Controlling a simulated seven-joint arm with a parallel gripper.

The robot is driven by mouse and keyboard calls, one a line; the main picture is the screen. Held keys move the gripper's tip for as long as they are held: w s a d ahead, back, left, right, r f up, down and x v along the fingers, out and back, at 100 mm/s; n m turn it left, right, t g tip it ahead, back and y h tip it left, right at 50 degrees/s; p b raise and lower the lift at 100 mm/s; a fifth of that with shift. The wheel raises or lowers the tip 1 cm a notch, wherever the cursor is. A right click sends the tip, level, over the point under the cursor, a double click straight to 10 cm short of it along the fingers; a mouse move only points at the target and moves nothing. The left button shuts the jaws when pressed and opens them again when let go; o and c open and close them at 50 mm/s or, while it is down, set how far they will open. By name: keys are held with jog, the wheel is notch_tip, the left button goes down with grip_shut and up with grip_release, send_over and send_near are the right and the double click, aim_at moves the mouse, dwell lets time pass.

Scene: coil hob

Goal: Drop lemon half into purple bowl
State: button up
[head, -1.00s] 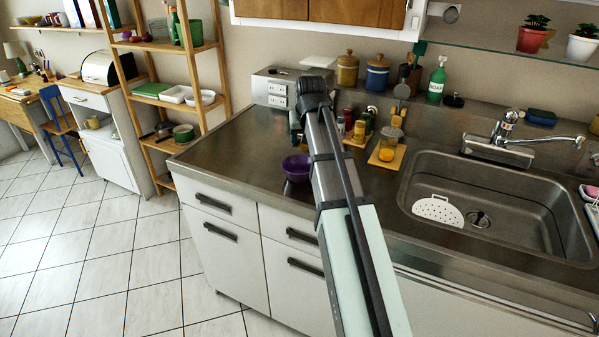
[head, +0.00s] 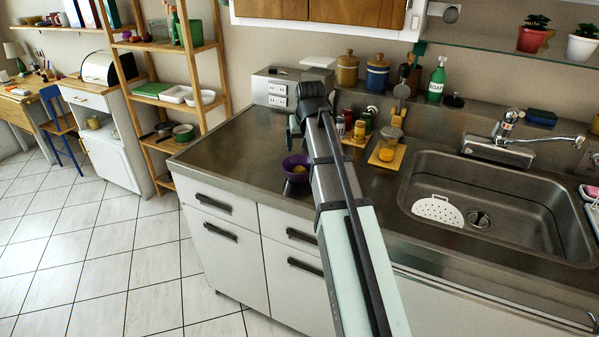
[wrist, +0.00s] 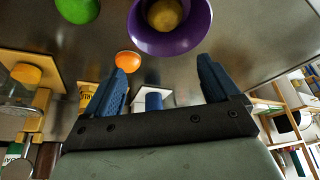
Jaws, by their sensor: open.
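The purple bowl (head: 296,167) stands on the steel counter, left of my arm in the head view. A yellow lemon half (head: 299,169) lies inside it, and both show at the top of the wrist view, the bowl (wrist: 203,38) with the lemon half (wrist: 164,15) in it. My gripper (wrist: 163,78) is open with nothing between its blue fingers. In the wrist view its fingertips are apart from the bowl. In the head view my arm hides most of the gripper.
In the wrist view an orange round thing (wrist: 128,62) and a green one (wrist: 77,9) are near the bowl. A board with a glass jar (head: 386,151) stands right of my arm, before the sink (head: 500,205). The counter's left part is clear.

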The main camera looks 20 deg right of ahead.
jog(key=shift+r, duration=0.1)
jog(key=v, duration=1.3)
jog(key=shift+r, duration=0.3)
jog(key=shift+s, duration=0.1)
